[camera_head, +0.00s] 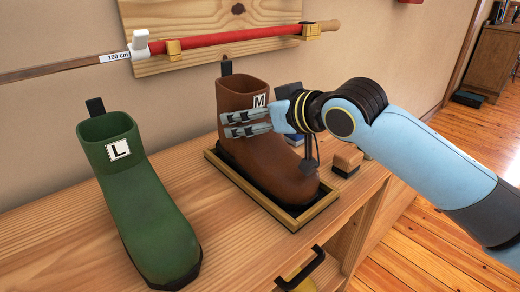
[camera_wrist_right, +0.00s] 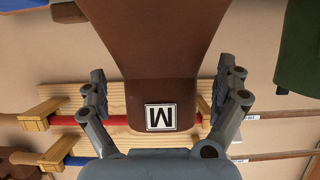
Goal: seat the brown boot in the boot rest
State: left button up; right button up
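The brown boot (camera_head: 262,158) with a white M label stands upright in the boot rest (camera_head: 318,211), a light wooden frame with a dark inside. Its sole lies within the frame as far as I can see; the far side is hidden. The boot's shaft also shows in the right wrist view (camera_wrist_right: 165,85). My right gripper (camera_head: 224,125) is at the shaft, just below the label. In the right wrist view its fingers (camera_wrist_right: 160,75) are spread on either side of the shaft, with a visible gap on each side. My left gripper is not in view.
A green boot (camera_head: 150,205) with an L label stands on the bench (camera_head: 65,235) to the left. A small wooden-backed brush (camera_head: 347,159) lies right of the rest. A red rod (camera_head: 225,37) is mounted on the wall behind. A black handle (camera_head: 300,270) is at the front.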

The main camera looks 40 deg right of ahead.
jog(key=c, duration=1.5)
jog(key=shift+r, duration=0.1)
